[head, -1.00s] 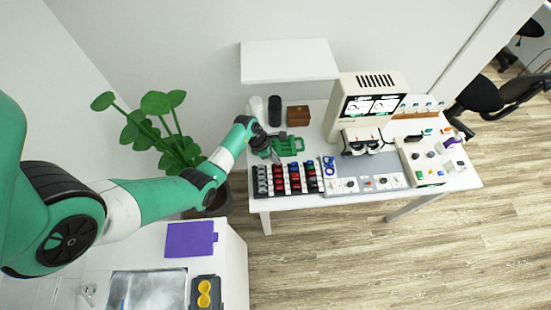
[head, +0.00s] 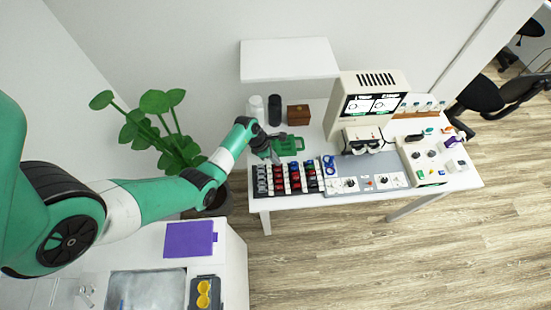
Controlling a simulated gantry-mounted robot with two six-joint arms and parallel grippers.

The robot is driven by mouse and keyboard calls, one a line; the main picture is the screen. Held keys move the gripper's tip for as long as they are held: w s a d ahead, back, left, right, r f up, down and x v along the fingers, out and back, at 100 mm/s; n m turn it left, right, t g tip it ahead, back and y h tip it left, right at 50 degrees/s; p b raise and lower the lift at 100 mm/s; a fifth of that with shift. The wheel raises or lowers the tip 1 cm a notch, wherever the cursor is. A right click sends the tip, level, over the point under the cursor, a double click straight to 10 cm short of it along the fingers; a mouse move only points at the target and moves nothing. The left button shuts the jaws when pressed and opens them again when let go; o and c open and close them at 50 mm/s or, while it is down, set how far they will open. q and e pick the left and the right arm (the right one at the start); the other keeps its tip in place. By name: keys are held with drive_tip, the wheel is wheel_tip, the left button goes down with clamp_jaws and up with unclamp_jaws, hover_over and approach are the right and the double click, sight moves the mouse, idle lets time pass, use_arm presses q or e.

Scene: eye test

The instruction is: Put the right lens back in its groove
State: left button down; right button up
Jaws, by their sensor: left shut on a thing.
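A lens rack (head: 256,190) with rows of dark, red, blue and grey lenses stands at the front left of the white table. My left gripper (head: 276,158) is just behind the rack's back edge, beside a green tray-like object (head: 291,144). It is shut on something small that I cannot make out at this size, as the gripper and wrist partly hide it. I cannot tell single lenses or an empty groove apart in the rack. My right gripper is not in view.
A white eye-test machine (head: 372,88) with a screen stands at the back right. A panel with knobs (head: 368,183) lies right of the rack. A white canister, a black canister (head: 274,110) and a brown box (head: 298,114) stand behind. A white shelf (head: 290,60) hangs above.

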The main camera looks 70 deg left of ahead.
use_arm(q)
drive_tip(key=shift+f+b, duration=0.6)
drive_tip(key=shift+f, duration=0.4)
drive_tip(key=c, duration=0.9)
unclamp_jaws()
drive_tip(key=p+v, duration=0.4)
drive_tip(key=v, duration=0.7)
drive_tip(key=shift+r+p, duration=0.3)
drive_tip(key=shift+p, duration=0.05)
drive_tip(key=shift+s, duration=0.1)
